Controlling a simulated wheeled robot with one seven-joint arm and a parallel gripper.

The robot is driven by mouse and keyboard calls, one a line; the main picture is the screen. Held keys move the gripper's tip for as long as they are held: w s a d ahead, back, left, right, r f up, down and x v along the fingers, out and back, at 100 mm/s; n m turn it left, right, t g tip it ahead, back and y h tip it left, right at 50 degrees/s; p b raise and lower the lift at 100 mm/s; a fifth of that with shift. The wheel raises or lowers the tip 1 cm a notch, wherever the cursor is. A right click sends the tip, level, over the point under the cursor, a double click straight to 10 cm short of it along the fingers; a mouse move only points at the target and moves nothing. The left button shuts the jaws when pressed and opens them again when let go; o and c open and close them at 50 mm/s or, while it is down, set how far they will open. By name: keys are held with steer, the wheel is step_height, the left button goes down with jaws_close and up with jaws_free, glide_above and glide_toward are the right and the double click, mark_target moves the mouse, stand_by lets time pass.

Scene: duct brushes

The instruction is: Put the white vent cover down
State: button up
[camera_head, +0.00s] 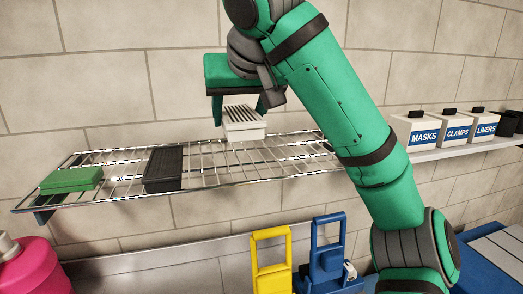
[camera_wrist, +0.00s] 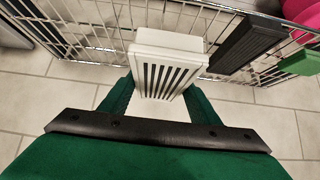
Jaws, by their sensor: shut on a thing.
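The white vent cover (camera_head: 243,122), a small white block with dark slots on one face, is held between the fingers of my gripper (camera_head: 242,108). In the head view it is over the right part of the wire rack (camera_head: 215,180); whether it touches the rack I cannot tell. The wrist view shows the vent cover (camera_wrist: 165,65) between the two green fingers of my gripper (camera_wrist: 160,85), slotted face toward the camera, with the rack's wires (camera_wrist: 100,28) beyond it. Its underside is hidden.
A black slotted block (camera_head: 163,168) and a green block (camera_head: 72,179) lie on the rack to the left. Bare rack lies between the black block and the vent cover. Labelled white boxes (camera_head: 424,135) stand on a shelf at right. Yellow (camera_head: 271,262) and blue (camera_head: 326,262) items stand below.

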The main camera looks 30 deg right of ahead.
steer(key=d+f, duration=0.2)
steer(key=w+d+f, duration=0.1)
steer(key=d+f, duration=0.3)
steer(key=shift+w, duration=0.35)
steer(key=f, duration=0.3)
steer(key=shift+d, duration=0.3)
steer(key=shift+w+f, duration=0.2)
steer(key=shift+f, duration=0.15)
